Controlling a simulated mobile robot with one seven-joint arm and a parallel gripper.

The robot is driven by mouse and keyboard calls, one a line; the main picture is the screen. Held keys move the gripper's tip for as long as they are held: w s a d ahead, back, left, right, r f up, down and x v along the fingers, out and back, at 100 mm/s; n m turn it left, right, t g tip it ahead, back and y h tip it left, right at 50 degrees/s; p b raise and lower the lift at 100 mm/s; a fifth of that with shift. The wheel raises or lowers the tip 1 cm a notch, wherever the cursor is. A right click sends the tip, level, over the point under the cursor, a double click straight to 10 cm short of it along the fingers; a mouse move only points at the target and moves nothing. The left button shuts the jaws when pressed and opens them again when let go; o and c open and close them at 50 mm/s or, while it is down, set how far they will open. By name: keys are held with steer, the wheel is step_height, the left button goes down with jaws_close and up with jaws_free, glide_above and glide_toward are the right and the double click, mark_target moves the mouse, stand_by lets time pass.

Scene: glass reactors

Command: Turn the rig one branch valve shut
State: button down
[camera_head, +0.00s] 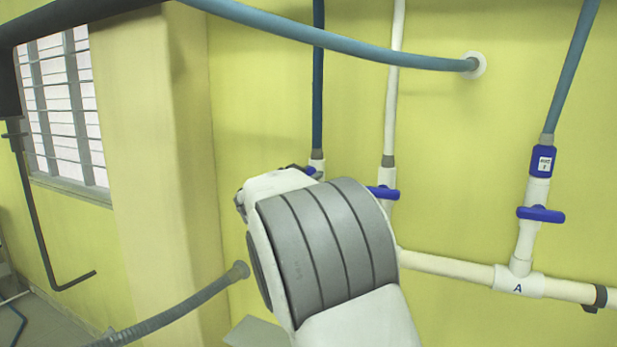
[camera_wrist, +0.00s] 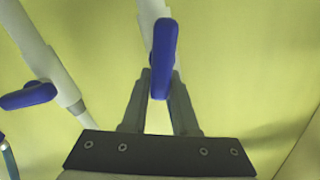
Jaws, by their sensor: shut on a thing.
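A blue valve handle (camera_wrist: 164,50) is between the two fingers of my gripper (camera_wrist: 161,76) in the wrist view. The handle lies roughly along its white pipe. In the head view, this looks like the leftmost valve (camera_head: 311,171), under a dark blue hose. My arm hides most of it and nearly all of the gripper. A second blue handle (camera_head: 382,193) sits crosswise on the middle pipe; a crosswise handle (camera_wrist: 28,95) also shows left in the wrist view. A third handle (camera_head: 540,214) is crosswise at the right, below a tag too small to read surely.
A white header pipe (camera_head: 450,264), marked A near the right, runs along the yellow wall. A blue hose (camera_head: 340,43) crosses above my arm. A grey hose (camera_head: 190,303) ends left of my arm. A pillar (camera_head: 150,150) and barred window (camera_head: 62,105) stand at left.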

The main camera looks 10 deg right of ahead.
steer(key=m, duration=0.1)
steer(key=m+b, duration=0.2)
steer(key=shift+s+d+f+m, duration=0.2)
steer(key=shift+d+f+m, duration=0.15)
steer(key=shift+m, duration=0.05)
steer(key=shift+s+d+f+m+b, duration=0.1)
steer(key=shift+f+m+b, duration=0.2)
steer(key=shift+m+b, duration=1.15)
steer(key=shift+s+d+f+m+b, duration=0.25)
steer(key=shift+m+b, duration=0.65)
steer(key=shift+m, duration=1.05)
steer(key=shift+w+f+m+b, duration=0.1)
steer(key=shift+f+m+b, duration=0.25)
steer(key=shift+m+b, duration=1.1)
steer(key=shift+m, duration=0.45)
steer(key=c, duration=0.7)
jaws_free()
steer(key=shift+s, duration=0.1)
steer(key=b+v, duration=0.1)
steer(key=v, duration=1.6)
steer(key=shift+s+a+r+b, duration=0.1)
steer(key=shift+s+a+b, duration=0.05)
steer(key=shift+b, duration=0.2)
